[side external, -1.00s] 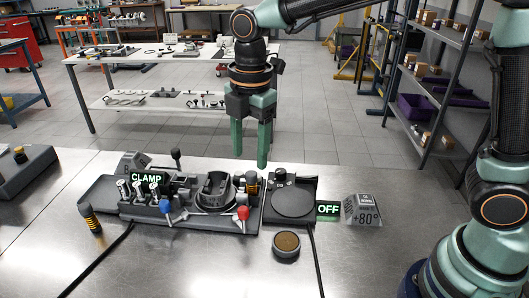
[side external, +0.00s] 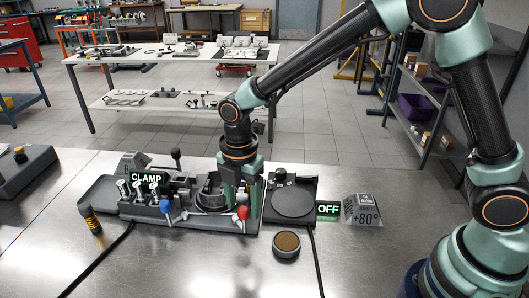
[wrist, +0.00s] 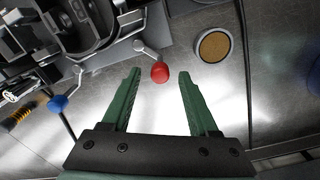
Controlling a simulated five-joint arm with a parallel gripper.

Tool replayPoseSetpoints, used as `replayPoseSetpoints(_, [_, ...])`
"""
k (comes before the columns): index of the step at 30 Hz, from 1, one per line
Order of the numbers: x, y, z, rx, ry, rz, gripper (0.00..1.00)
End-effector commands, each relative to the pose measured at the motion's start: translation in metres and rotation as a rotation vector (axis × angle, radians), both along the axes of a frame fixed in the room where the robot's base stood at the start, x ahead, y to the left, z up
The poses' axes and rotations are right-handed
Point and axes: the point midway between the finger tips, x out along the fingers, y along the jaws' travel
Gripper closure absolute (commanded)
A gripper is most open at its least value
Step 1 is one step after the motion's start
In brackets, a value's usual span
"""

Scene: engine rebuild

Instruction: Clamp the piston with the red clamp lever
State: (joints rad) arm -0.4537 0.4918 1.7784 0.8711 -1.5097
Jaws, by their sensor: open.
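The red clamp lever has a red ball knob (side external: 242,212) on a short metal arm at the front right of the clamp fixture (side external: 187,221). In the wrist view the red knob (wrist: 160,72) lies between the tips of my open fingers, nearer the left one, with clear space around it. My gripper (wrist: 165,75) points down over the right part of the fixture in the side view (side external: 241,208). The round piston seat (side external: 210,190) is partly hidden behind my fingers, and I cannot make out the piston itself.
A blue-knobbed lever (side external: 165,206) stands left of the red one. A hot plate (side external: 292,201) with an OFF sign (side external: 328,209) is to the right. A round tin (side external: 286,244) sits in front. The table (side external: 190,270) in front is mostly clear.

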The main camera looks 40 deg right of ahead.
Motion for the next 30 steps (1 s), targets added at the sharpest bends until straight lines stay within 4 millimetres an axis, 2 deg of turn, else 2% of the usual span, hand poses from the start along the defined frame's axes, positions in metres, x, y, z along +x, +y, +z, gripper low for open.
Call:
replayPoseSetpoints(4, [-0.0005, -0.0002, -0.0072, -0.001, 0.002, 0.000, 0.40])
replayPoseSetpoints(11, [-0.0002, -0.0001, -0.0076, 0.000, 0.000, 0.000, 0.40])
replayPoseSetpoints(12, [-0.0002, -0.0001, -0.0075, 0.000, 0.000, 0.000, 0.44])
replayPoseSetpoints(16, [-0.0001, 0.0000, -0.0074, 0.000, 0.000, 0.000, 0.93])
replayPoseSetpoints(17, [-0.0002, -0.0001, -0.0074, 0.000, 0.000, 0.000, 1.00])
replayPoseSetpoints(30, [0.0002, 0.0029, -0.0069, 0.000, 0.001, -0.068, 1.00])
